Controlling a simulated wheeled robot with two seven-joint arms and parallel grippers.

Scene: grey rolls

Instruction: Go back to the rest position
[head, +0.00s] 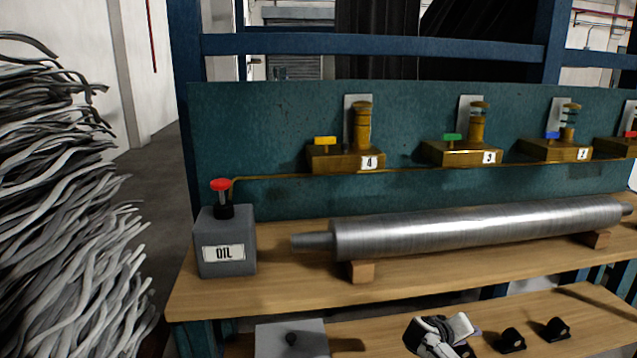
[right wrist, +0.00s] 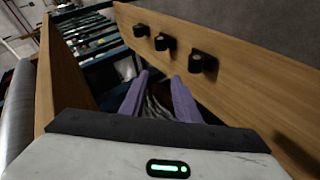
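My right gripper (right wrist: 159,82) shows in the right wrist view with its two purple fingers apart and nothing between them. In the head view, a white and black part of an arm, apparently my right one, shows at the bottom edge over the lower wooden shelf (head: 590,310), beside small black knobs (head: 512,340). Its fingertips cannot be made out there. The knobs also show in the right wrist view (right wrist: 165,42), apart from the fingers. My left gripper is not in view.
A grey metal roll (head: 480,232) lies on wooden blocks on the bench. A grey OIL box (head: 226,262) with a red button stands at its left. Several numbered brass valve units (head: 345,158) line the teal back panel. Grey strands (head: 60,220) fill the left side.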

